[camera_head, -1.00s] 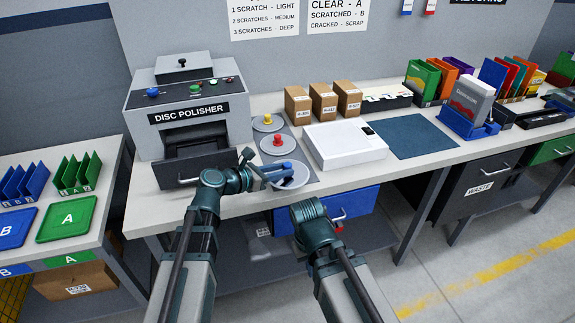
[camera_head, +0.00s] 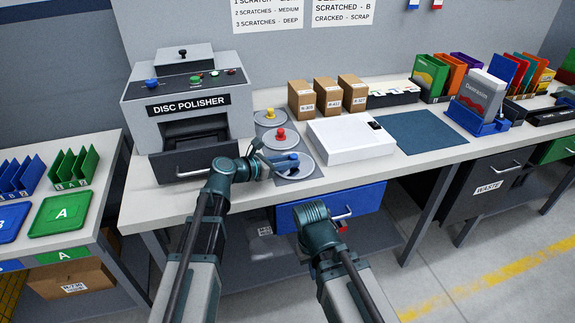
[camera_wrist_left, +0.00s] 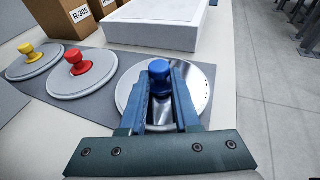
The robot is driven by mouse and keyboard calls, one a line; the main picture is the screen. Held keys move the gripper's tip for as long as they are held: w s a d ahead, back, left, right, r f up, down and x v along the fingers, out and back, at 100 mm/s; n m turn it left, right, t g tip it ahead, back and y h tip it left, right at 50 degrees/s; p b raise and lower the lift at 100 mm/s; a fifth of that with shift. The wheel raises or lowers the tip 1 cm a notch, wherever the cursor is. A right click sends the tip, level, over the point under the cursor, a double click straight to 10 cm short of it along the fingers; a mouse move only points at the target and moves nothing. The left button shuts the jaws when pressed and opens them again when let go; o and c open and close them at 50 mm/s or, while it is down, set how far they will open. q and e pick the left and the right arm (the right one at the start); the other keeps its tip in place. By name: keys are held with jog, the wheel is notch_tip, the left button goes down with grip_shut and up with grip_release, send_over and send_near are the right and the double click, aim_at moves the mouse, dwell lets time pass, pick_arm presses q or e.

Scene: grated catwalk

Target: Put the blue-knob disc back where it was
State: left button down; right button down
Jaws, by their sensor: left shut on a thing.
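The blue-knob disc (camera_head: 301,172) is a round silver plate at the near end of a dark mat (camera_head: 315,181), in line with two other discs. My left gripper (camera_head: 283,164) is shut on its blue knob, which also shows between the fingers in the left wrist view (camera_wrist_left: 160,68). The disc looks about level. I cannot tell whether its underside touches the mat. The red-knob disc (camera_head: 281,139) and the yellow-knob disc (camera_head: 270,118) lie farther back on the mat. My right gripper (camera_head: 318,217) is low in front of the bench; its fingers are not clear.
The disc polisher (camera_head: 189,90) stands left of the mat with its front drawer (camera_head: 195,162) out. A white box (camera_head: 350,138) is close on the right. Cardboard boxes (camera_head: 327,96) stand behind. A blue drawer (camera_head: 366,199) is under the bench edge.

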pick_arm(q)
jog(key=shift+f, duration=0.15)
jog(key=c, duration=0.6)
grip_release()
jog(key=shift+r, duration=0.25)
jog(key=shift+s+a+r, duration=0.15)
jog(key=shift+s+a, duration=0.05)
jog(key=p+v, duration=0.3)
jog(key=v, duration=0.8)
jog(key=shift+s+a+p, duration=0.1)
jog(key=shift+a+p, duration=0.1)
jog(key=shift+p, duration=0.1)
